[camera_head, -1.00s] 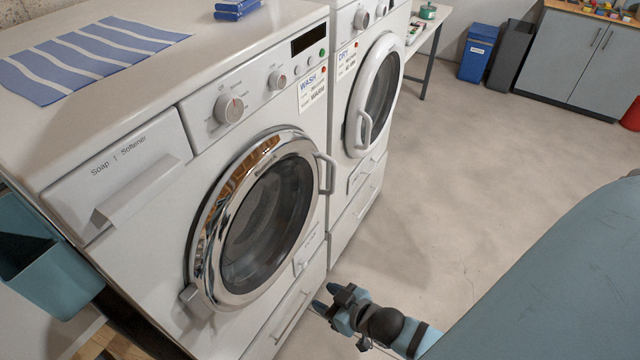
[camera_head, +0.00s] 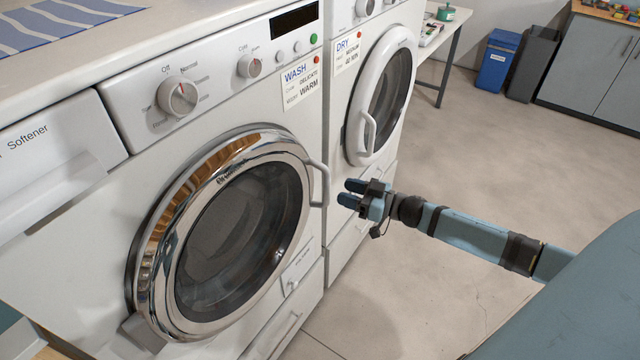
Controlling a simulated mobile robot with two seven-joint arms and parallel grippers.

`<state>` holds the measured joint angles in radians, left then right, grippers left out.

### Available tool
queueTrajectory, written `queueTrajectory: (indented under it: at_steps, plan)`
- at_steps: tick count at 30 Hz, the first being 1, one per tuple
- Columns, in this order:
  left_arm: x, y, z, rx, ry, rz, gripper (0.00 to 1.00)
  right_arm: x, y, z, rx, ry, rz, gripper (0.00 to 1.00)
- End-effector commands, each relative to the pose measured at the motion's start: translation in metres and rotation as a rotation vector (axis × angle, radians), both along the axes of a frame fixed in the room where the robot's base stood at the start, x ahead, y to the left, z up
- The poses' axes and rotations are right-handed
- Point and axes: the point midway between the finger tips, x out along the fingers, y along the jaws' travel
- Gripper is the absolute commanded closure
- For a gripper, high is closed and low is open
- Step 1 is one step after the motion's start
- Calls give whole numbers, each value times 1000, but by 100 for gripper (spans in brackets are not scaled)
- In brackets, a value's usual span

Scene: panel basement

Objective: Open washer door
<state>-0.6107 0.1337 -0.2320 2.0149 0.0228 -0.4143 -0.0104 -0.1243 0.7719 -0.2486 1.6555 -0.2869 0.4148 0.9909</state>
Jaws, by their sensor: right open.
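The washer (camera_head: 110,240) stands at the left with a "WASH" label. Its round chrome-rimmed door (camera_head: 235,238) looks shut. The door's handle (camera_head: 323,184) is on the right side of the rim, and the hinge (camera_head: 142,335) is at the lower left. My right gripper (camera_head: 348,192) is open and empty, its fingers pointing left at the handle. It appears a short way to the right of the handle, apart from it. My left gripper is not in view.
The dryer (camera_head: 345,128) with a white round door (camera_head: 378,95) stands just beyond the washer, behind my right gripper. A table (camera_head: 440,45), a blue bin (camera_head: 496,58) and grey cabinets (camera_head: 590,65) stand farther back. The floor (camera_head: 480,150) to the right is clear.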

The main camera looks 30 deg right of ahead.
Motion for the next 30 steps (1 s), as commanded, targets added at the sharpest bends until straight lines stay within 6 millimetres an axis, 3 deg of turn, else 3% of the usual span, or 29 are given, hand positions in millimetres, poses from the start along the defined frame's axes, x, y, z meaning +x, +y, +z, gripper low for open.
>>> queueTrajectory:
  at_steps: [6,12,25,30]
  plan:
    - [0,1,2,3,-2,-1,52,38,25,1,2,-2,-2,55]
    - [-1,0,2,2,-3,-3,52,59,40,0,0,0,-1,55]
    - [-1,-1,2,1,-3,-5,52,66,45,-1,0,1,-2,55]
    - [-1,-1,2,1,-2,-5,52,66,45,-1,0,1,-1,94]
